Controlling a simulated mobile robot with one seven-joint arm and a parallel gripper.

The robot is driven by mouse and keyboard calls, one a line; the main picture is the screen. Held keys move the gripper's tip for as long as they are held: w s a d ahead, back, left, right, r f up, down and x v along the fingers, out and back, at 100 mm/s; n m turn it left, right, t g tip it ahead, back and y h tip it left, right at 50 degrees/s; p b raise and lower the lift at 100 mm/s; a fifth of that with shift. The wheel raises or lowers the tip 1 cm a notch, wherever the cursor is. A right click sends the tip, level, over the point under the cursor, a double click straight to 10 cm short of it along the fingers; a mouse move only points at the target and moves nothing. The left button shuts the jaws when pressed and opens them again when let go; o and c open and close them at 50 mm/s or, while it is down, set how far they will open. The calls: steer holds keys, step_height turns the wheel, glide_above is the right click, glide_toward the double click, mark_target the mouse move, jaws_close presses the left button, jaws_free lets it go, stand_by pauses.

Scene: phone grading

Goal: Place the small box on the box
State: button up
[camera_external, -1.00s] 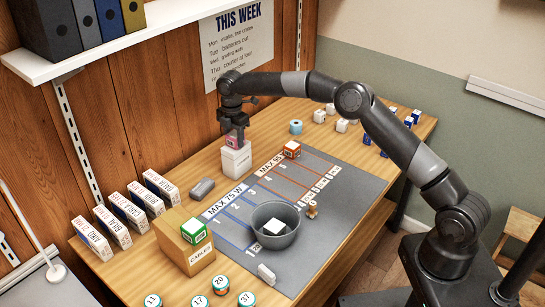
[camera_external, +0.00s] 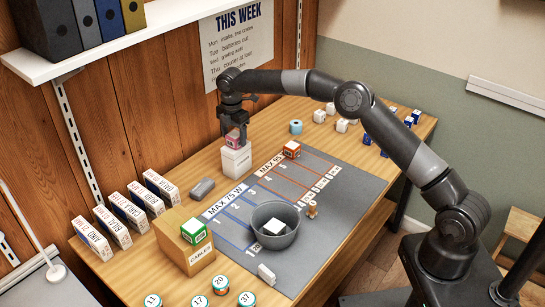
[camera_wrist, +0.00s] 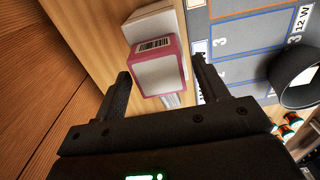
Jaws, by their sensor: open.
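A small pink-edged box (camera_external: 233,140) with pale faces sits on top of a taller white box (camera_external: 236,163) at the back of the table. In the wrist view the small box (camera_wrist: 160,72) shows a barcode label, and part of the white box (camera_wrist: 170,16) shows behind it. My gripper (camera_external: 234,128) is just above and around the small box. In the wrist view the open fingers (camera_wrist: 161,72) stand on either side of it, with gaps visible. The contact between the two boxes is partly hidden.
A cardboard cables box (camera_external: 201,262) carries a green box (camera_external: 193,230). A grey bowl (camera_external: 262,240) holding a white block stands on the grey mat (camera_external: 330,215). An orange-red box (camera_external: 292,149) is at the mat's far end. A grey block (camera_external: 201,188) lies near the white box.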

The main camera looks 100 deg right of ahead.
mark_target(234, 135)
step_height(234, 135, up, 11)
steer(key=w+a+r+h, duration=0.1)
steer(key=a+r, duration=0.4)
steer(key=a, duration=0.4)
steer(key=a+r+m+t, duration=0.1)
steer(key=a+r, duration=0.4)
steer(key=a, duration=0.3)
steer(key=w+a+r+h, duration=0.1)
steer(key=a+r, duration=0.3)
steer(key=a, duration=0.5)
steer(key=s+a+r+m+t, duration=0.2)
steer(key=s+a+m+t, duration=0.15)
steer(key=s+a, duration=1.6)
steer(key=s+a+f+m+y, duration=0.1)
steer(key=s+a+f+m, duration=0.1)
steer(key=s, duration=0.5)
steer(key=s+a+f+m+t+y, duration=0.1)
steer(key=s+a+f+m, duration=0.1)
steer(key=s+a+f, duration=0.2)
steer(key=s+f, duration=0.3)
steer(key=s, duration=0.1)
steer(key=shift+s+f, duration=0.3)
steer(key=shift+o, duration=0.4)
steer(key=shift+m, duration=0.25)
